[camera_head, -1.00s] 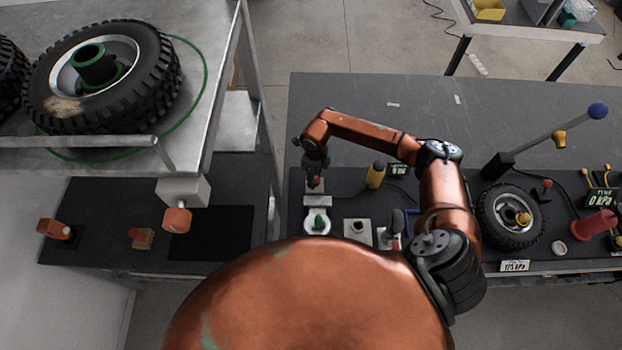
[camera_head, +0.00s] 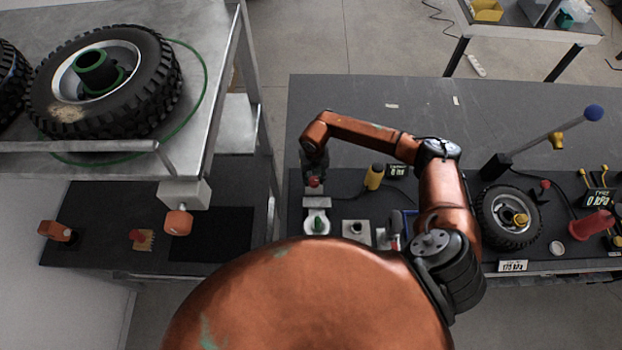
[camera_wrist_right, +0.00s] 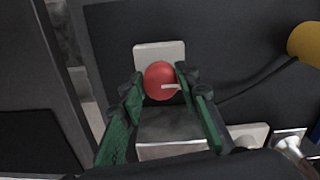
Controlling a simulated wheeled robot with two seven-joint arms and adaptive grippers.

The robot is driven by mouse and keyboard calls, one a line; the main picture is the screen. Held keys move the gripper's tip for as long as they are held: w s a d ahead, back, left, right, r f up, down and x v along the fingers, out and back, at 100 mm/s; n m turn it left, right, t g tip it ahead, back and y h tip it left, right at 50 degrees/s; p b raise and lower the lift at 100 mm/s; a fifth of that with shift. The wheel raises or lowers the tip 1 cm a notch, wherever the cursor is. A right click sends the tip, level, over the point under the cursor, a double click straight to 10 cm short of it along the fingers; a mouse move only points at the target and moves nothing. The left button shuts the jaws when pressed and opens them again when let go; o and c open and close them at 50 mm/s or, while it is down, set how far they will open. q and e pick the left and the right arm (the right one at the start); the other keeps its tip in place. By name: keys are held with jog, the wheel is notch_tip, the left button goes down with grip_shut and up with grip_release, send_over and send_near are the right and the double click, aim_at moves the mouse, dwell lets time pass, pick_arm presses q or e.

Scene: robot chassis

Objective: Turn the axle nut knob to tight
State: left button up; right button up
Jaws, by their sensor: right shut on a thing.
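The axle nut knob is a red round knob (camera_wrist_right: 158,74) with a pale pointer line, on a light square plate (camera_wrist_right: 172,50) in the right wrist view. The pointer line points to the right in that view. My right gripper (camera_wrist_right: 160,80) has its two green fingers on either side of the knob and is shut on it. In the head view the red knob (camera_head: 314,182) shows just below the right gripper (camera_head: 313,176) at the bench's left part. No tight marking is readable. My left gripper is not in view.
A white fixture with a green part (camera_head: 317,224) stands just in front of the knob. A yellow cylinder (camera_head: 374,177) is to its right. A small wheel (camera_head: 510,217) lies farther right, and a metal shelf with a big tyre (camera_head: 150,90) is left. The bench behind is mostly clear.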

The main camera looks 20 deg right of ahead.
aim_at(313, 179)
jog(key=m, duration=0.2)
jog(key=m+p, duration=0.1)
jog(key=m, duration=0.1)
jog(key=shift+w+r+m, duration=0.2)
jog(key=shift+m, duration=0.2)
jog(key=shift+m+p, duration=0.3)
jog(key=shift+m, duration=0.2)
jog(key=shift+a, duration=0.1)
jog(key=o, duration=1.1)
jog(key=shift+f, duration=0.1)
jog(key=shift+o, duration=0.2)
jog(key=shift+s, duration=0.15)
notch_tip(313, 179, up, 12)
jog(key=shift+f, duration=0.1)
